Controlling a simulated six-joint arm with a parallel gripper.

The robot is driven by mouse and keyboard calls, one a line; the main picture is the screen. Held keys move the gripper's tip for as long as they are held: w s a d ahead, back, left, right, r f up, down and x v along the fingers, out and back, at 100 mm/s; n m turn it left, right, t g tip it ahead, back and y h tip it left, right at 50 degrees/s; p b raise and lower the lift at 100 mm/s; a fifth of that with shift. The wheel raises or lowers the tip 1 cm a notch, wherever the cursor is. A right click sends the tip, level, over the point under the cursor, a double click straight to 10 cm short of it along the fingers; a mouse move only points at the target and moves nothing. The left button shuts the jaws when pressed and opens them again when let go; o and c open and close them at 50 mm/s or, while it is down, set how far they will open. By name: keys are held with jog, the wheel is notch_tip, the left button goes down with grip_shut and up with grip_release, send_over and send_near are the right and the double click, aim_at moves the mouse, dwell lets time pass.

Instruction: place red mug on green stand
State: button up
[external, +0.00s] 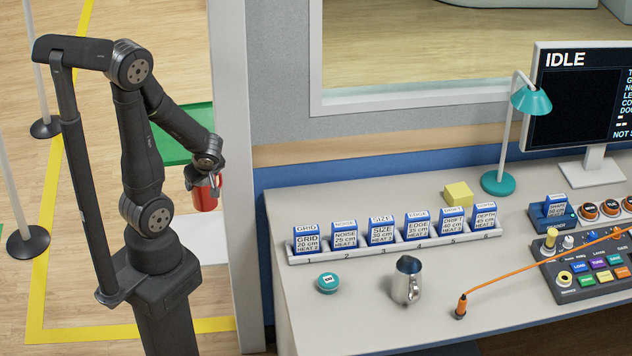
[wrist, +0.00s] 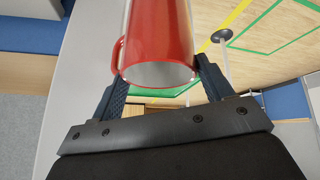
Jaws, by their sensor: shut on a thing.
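The red mug (external: 206,196) hangs from my gripper (external: 203,178) in the external view, left of the desk and in front of the pale wall post. In the wrist view, the mug (wrist: 160,38) sits between the two fingers of my gripper (wrist: 160,72). The fingers are shut on it, with its handle at the left and a pale round end facing the camera. A flat green surface (external: 172,148) shows behind my arm in the external view. I cannot tell whether it is the green stand; my arm covers part of it.
The desk (external: 340,325) holds a rack of labelled cartridges (external: 395,243), a teal disc (external: 327,283), a metal jug (external: 408,281), a yellow block (external: 458,194), a teal lamp (external: 531,100) and a control panel (external: 600,270). A wall post (external: 236,150) stands beside the mug.

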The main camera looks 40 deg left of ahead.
jog(key=w+a+r, duration=0.2)
jog(key=w+a, duration=0.4)
jog(key=a, duration=0.7)
jog(key=w+a+r, duration=0.2)
jog(key=w+a, duration=0.3)
jog(key=a, duration=0.7)
jog(key=w+a+r+m+t, duration=0.1)
jog(key=w, duration=0.6)
jog(key=w+a+r+m+h, duration=0.1)
jog(key=w+a+r+m, duration=0.1)
jog(key=w, duration=0.5)
jog(key=shift+m+t, duration=0.3)
jog(key=shift+t, duration=0.1)
jog(key=a+f, duration=0.2)
jog(key=a, duration=0.1)
jog(key=s+a+f, duration=0.1)
jog(key=a+f, duration=0.1)
jog(key=a, duration=0.2)
jog(key=a+f, duration=0.2)
jog(key=a, duration=0.2)
jog(key=shift+s+a+f, duration=0.1)
jog(key=shift+s+f, duration=0.1)
jog(key=shift+f, duration=2.2)
jog(key=shift+f, duration=0.1)
jog(key=o, duration=1.6)
